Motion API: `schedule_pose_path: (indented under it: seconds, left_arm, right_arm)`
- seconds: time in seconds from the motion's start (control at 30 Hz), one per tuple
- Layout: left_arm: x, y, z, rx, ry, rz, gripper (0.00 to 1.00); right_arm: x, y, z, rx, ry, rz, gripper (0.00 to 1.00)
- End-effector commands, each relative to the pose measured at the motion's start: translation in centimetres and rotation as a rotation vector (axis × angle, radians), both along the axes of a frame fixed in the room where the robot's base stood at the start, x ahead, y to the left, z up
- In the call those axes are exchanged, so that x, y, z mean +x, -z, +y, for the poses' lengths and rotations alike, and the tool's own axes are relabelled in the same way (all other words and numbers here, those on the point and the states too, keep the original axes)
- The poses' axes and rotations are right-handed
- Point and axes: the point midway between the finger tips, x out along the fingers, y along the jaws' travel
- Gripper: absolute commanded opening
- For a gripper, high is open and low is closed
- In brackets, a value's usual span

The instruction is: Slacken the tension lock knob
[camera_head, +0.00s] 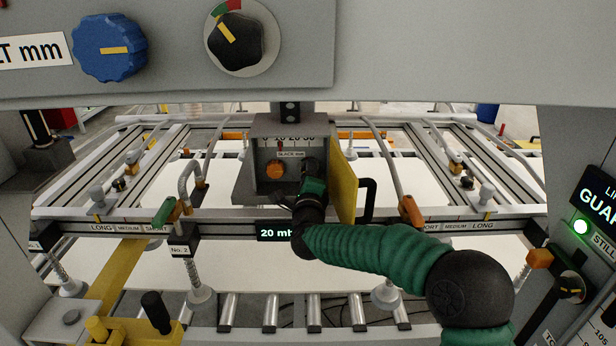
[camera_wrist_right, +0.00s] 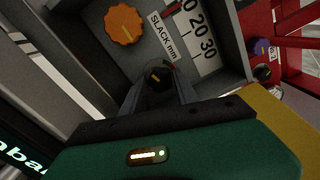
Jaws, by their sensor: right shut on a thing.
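My right gripper (camera_head: 311,178) reaches into the grey box at the middle of the gantry. In the right wrist view its two fingers (camera_wrist_right: 158,85) are closed around a small black knob (camera_wrist_right: 156,76) with a yellow pointer line. I take this to be the tension lock knob, though no label on it is readable. In the head view the gripper mostly hides it. An orange knob (camera_head: 275,170) sits to its left, untouched, and also shows in the right wrist view (camera_wrist_right: 126,24). A SLACK mm scale (camera_wrist_right: 196,34) is beside the knobs. My left gripper is not in view.
A yellow panel (camera_head: 344,186) with a black handle (camera_head: 367,200) stands open right of the box. A blue knob (camera_head: 109,48) and a black knob (camera_head: 236,42) are on the upper panel. Suction cups (camera_head: 201,296) hang from the rails around white sheets.

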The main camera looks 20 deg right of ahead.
Motion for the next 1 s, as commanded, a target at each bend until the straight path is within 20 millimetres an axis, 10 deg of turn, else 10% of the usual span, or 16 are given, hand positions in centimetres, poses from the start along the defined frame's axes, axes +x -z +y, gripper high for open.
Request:
schedule_pose_path:
  seconds: [0.3, 0.33, 0.5, 1.0]
  left_arm:
    - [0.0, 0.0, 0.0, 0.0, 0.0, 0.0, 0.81]
    - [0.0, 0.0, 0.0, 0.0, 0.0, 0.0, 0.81]
    - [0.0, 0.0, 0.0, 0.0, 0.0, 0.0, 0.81]
    - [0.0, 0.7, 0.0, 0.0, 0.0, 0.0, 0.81]
  right_arm:
    - [0.0, 0.6, 0.2, 0.002, -0.004, 0.011, 0.0]
    - [0.0, 0.6, 0.2, 0.002, -0.004, 0.011, 0.37]
    - [0.0, 0.4, 0.1, 0.002, -0.003, 0.008, 0.57]
    - [-1.3, 0.3, 0.5, -0.001, -0.003, 0.001, 0.57]
